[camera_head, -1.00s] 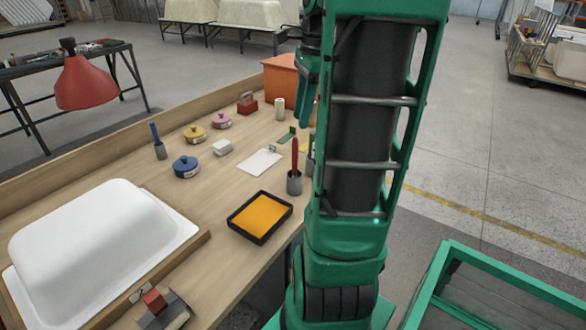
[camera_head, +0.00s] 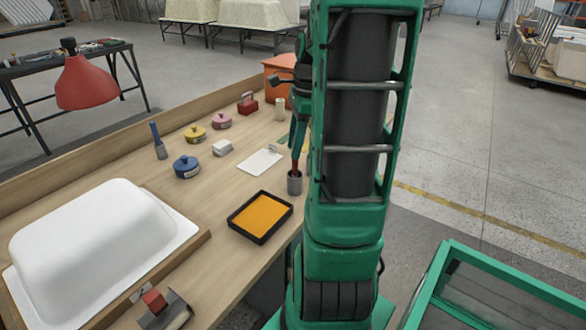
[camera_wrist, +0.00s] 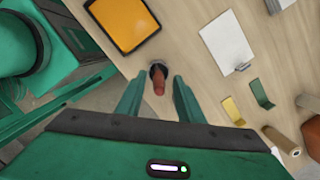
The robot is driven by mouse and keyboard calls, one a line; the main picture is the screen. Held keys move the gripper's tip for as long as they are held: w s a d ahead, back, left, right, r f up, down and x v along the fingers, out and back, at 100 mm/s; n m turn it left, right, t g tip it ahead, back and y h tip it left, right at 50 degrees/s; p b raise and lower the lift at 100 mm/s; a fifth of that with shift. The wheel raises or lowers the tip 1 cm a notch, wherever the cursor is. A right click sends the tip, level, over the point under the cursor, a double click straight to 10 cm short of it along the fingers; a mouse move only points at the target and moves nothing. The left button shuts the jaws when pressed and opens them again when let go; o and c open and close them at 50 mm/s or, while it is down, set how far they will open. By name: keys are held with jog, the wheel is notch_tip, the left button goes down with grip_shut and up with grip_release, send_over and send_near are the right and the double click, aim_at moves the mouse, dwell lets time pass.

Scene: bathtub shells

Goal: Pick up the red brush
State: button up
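The red brush (camera_head: 296,166) stands upright in a small grey cup (camera_head: 294,183) near the right edge of the workbench. In the wrist view the brush (camera_wrist: 159,84) shows end-on in its dark cup, between and just beyond my fingertips. My gripper (camera_wrist: 156,92) is open, with one green finger on each side of the brush and a gap to each. In the head view my gripper (camera_head: 297,143) is above the cup and hides the upper part of the brush.
A black tray with an orange pad (camera_head: 261,216) lies in front of the cup. A clipboard (camera_head: 260,161) lies behind it to the left. A blue brush (camera_head: 155,135) stands in another cup. A white tub shell (camera_head: 95,240) fills the near left.

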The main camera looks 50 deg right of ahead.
jog(key=shift+f, duration=0.25)
grip_shut()
